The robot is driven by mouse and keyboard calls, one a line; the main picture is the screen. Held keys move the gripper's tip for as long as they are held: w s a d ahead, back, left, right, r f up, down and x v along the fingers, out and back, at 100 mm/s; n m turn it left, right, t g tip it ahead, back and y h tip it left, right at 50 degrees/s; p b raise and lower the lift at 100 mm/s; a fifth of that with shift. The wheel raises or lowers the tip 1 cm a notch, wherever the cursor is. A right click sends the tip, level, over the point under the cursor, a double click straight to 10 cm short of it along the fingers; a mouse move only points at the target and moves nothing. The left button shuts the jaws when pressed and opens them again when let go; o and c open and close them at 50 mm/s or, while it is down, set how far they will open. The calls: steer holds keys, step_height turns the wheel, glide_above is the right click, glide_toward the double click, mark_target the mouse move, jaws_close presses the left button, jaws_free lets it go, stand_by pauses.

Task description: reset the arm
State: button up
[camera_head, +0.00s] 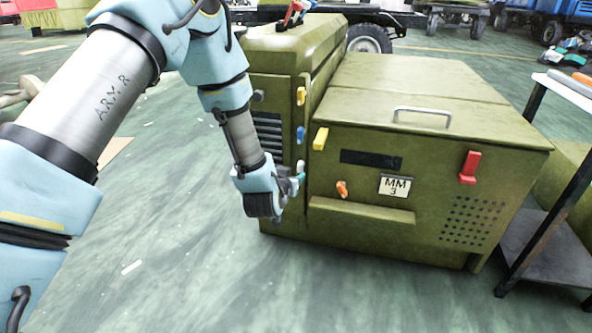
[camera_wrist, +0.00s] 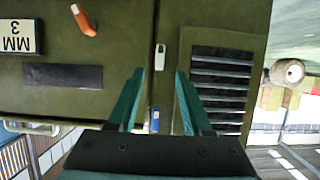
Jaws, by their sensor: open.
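My arm reaches down from the upper left in the head view. My gripper (camera_head: 292,184) is low by the front left edge of the olive-green chassis cabinet (camera_head: 362,232). In the wrist view, where the cabinet appears upside down, my gripper (camera_wrist: 158,74) has its two green fingers apart, with nothing held. A small white latch (camera_wrist: 160,57) shows on the cabinet between the fingertips. A blue latch (camera_wrist: 155,120) shows farther down between the fingers. Whether the fingers touch the cabinet cannot be told.
The cabinet front carries an orange handle (camera_head: 342,189), a yellow latch (camera_head: 320,139), a red handle (camera_head: 469,167) and an "MM 3" label (camera_head: 394,186). A table (camera_head: 562,92) stands at the right. The green floor (camera_head: 170,262) left of the cabinet is largely clear. Vehicles stand behind.

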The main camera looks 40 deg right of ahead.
steer(key=shift+s+a+r, duration=0.25)
steer(key=shift+s+a, duration=0.05)
steer(key=shift+a, duration=0.2)
steer(key=shift+w, duration=0.1)
steer(key=w+a+r+n+y, duration=0.25)
steer(key=w+a, duration=0.45)
steer(key=a, duration=0.5)
steer(key=w+a+r+n+y, duration=0.2)
steer(key=w+a+r+y, duration=0.3)
steer(key=a, duration=0.6)
steer(key=s+a+r+n+g+y, duration=0.1)
steer(key=s+a+r+n+g, duration=0.15)
steer(key=a, duration=0.75)
steer(key=s+a+r+n+g+y, duration=0.1)
steer(key=s+a, duration=0.3)
steer(key=a, duration=0.5)
steer(key=s+a+r+n+g+y, duration=0.2)
steer(key=s+a, duration=0.1)
steer(key=a, duration=0.7)
step_height(320, 180, up, 34)
steer(key=p, duration=3.4)
steer(key=shift+s+d, duration=0.15)
steer(key=shift+d, duration=0.05)
steer(key=shift+f+h, duration=0.1)
steer(key=shift+h, duration=0.15)
